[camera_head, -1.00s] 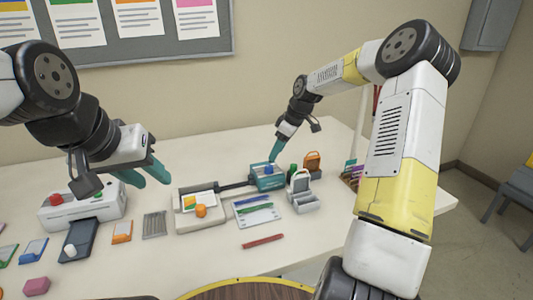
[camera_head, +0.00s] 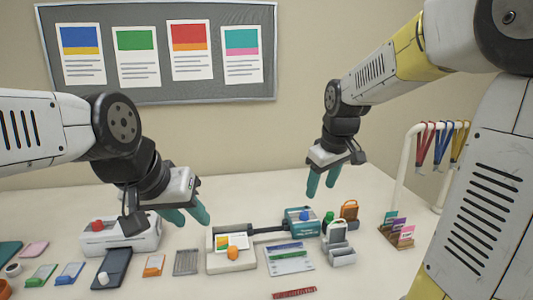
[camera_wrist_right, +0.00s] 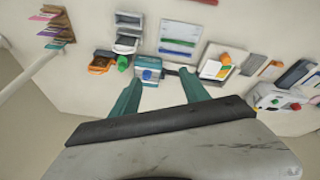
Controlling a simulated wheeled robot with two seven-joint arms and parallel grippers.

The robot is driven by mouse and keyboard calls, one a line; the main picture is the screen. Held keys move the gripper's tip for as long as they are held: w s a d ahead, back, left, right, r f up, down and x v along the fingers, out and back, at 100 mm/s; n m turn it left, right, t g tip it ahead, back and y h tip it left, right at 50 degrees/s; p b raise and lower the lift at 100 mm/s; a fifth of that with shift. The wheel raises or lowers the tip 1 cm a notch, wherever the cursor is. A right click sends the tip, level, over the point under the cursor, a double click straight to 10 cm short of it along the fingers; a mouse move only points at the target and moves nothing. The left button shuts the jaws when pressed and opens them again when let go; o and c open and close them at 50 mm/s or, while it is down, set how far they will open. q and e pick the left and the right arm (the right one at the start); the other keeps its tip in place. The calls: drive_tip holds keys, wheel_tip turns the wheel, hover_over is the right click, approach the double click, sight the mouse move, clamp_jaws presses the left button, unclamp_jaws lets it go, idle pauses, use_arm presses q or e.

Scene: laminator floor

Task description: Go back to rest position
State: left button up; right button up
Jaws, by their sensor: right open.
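My right gripper (camera_head: 321,184) hangs in the air above the back of the table, over and a little right of the teal device with a blue button (camera_head: 303,221). Its teal fingers are apart with nothing between them; they also show in the right wrist view (camera_wrist_right: 161,93), with the teal device beyond them. My left gripper (camera_head: 190,217) is above the table at the left, close to the white machine with a red knob (camera_head: 120,237) and partly in front of it. Its two teal fingers look apart, and I see nothing held between them.
A beige base with a printed card and orange knob (camera_head: 232,255) stands mid-table. A lanyard rack (camera_head: 403,165) and card holder (camera_head: 397,233) stand at the right. The back strip of table is clear.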

drive_tip(key=s+r+m+t, duration=0.1)
drive_tip(key=s+m, duration=0.2)
drive_tip(key=s, duration=0.6)
drive_tip(key=s+r+m+t+y, duration=0.1)
drive_tip(key=s+m, duration=0.2)
drive_tip(key=s, duration=0.6)
drive_tip(key=shift+a+r, duration=0.15)
drive_tip(key=shift+r, duration=0.25)
